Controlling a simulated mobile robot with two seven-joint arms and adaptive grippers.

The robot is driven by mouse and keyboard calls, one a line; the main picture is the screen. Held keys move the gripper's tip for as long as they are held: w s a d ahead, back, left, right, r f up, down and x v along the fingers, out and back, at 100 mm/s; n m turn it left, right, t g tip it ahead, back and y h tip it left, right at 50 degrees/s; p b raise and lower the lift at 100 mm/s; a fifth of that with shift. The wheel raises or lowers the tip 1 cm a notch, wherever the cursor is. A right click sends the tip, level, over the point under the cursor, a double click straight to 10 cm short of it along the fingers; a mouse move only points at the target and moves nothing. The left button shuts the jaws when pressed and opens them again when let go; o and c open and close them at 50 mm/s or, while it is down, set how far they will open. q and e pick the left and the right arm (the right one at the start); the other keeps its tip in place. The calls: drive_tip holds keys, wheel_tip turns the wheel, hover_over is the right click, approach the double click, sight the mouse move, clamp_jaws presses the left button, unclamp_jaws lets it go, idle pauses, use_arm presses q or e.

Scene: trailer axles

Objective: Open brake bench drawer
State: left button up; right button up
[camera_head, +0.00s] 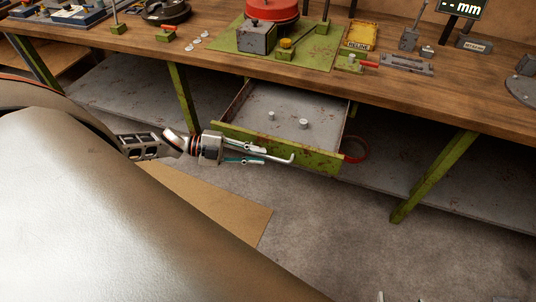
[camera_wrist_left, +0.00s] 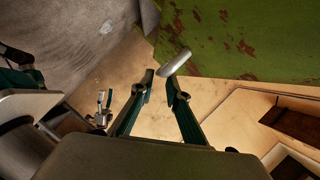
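The brake bench drawer (camera_head: 316,146) stands pulled out under the workbench in the head view. Its worn green front faces me and its grey inside shows. A pale bar handle (camera_head: 288,159) is on the front; its end also shows in the left wrist view (camera_wrist_left: 175,62). My left gripper (camera_head: 258,156) is at the handle, in front of the drawer. Its two fingers (camera_wrist_left: 160,80) are apart, with the handle end just beyond the right fingertip; I cannot tell whether they touch. Small metal tips at the bottom edge may be my right gripper (camera_head: 380,297); their state is unclear.
Two small pale knobs (camera_head: 303,124) lie in the drawer. The wooden bench top (camera_head: 200,57) carries tools and a red drum (camera_head: 272,10). Green bench legs (camera_head: 432,175) stand on both sides. A red ring (camera_head: 356,150) is right of the drawer. Floor in front is clear.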

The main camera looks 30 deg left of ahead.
use_arm(q)
drive_tip(key=v, duration=0.7)
drive_tip(key=shift+a, duration=0.2)
drive_tip(key=shift+s, duration=0.1)
drive_tip(key=s+d+f+n+t+y, duration=0.1)
drive_tip(key=d+f+n+t+y, duration=0.1)
drive_tip(key=d+f+n, duration=0.45)
drive_tip(key=s+d+f+n+t+y, duration=0.1)
drive_tip(key=d+n+t+y, duration=0.2)
drive_tip(key=d, duration=0.6)
drive_tip(key=s+d+f+n+g+y, duration=0.2)
drive_tip(key=s+d+f+n+y, duration=0.3)
drive_tip(key=s+n, duration=0.2)
drive_tip(key=shift+f+n+g, duration=0.25)
drive_tip(key=shift+n+g, duration=0.05)
drive_tip(key=shift+n, duration=0.75)
